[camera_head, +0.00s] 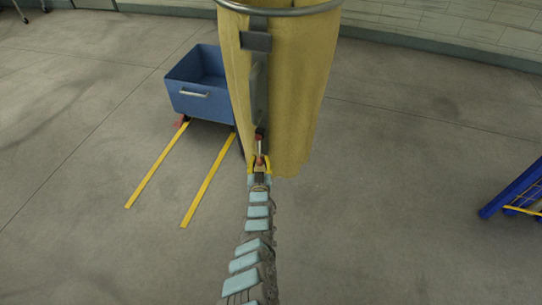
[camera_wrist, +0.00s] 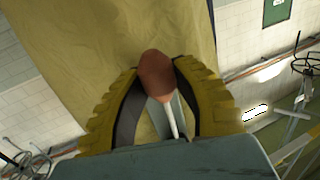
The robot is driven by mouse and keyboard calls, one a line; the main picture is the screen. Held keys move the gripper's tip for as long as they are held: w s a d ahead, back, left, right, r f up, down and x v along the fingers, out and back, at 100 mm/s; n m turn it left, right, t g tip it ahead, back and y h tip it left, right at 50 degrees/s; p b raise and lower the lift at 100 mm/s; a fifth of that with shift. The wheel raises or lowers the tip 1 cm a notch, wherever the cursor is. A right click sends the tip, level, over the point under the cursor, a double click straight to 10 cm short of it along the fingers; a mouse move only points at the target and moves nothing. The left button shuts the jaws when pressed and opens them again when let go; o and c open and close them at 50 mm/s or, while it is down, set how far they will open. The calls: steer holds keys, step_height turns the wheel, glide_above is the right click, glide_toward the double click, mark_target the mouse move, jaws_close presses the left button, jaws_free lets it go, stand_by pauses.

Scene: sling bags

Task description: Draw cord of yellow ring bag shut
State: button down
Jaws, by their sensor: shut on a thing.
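The yellow bag (camera_head: 300,90) hangs open below a grey metal ring (camera_head: 290,11) at the top of the head view. Its cloth also fills the upper middle of the wrist view (camera_wrist: 110,35). A dark grey strap or plate (camera_head: 256,41) runs down its front. My gripper (camera_head: 260,163), with yellow ribbed fingers, is at the bag's lower front. In the wrist view the fingers (camera_wrist: 158,82) are shut around a red-brown cord knob (camera_wrist: 156,76). A pale cord (camera_wrist: 171,117) runs from the knob between the fingers. The cord's upper run is hard to make out.
A blue bin (camera_head: 195,85) with a pale handle stands left of the bag. Two yellow floor strips (camera_head: 156,166) run from it toward me. A blue and yellow frame (camera_head: 515,195) stands at the right edge. The grey floor between is clear.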

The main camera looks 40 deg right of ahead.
step_height(320, 180, down, 5)
steer(key=b, duration=0.3)
steer(key=shift+f, duration=0.1)
steer(key=c, duration=1.1)
jaws_free()
steer(key=o, duration=0.3)
steer(key=shift+s, duration=0.15)
steer(key=shift+a, duration=0.15)
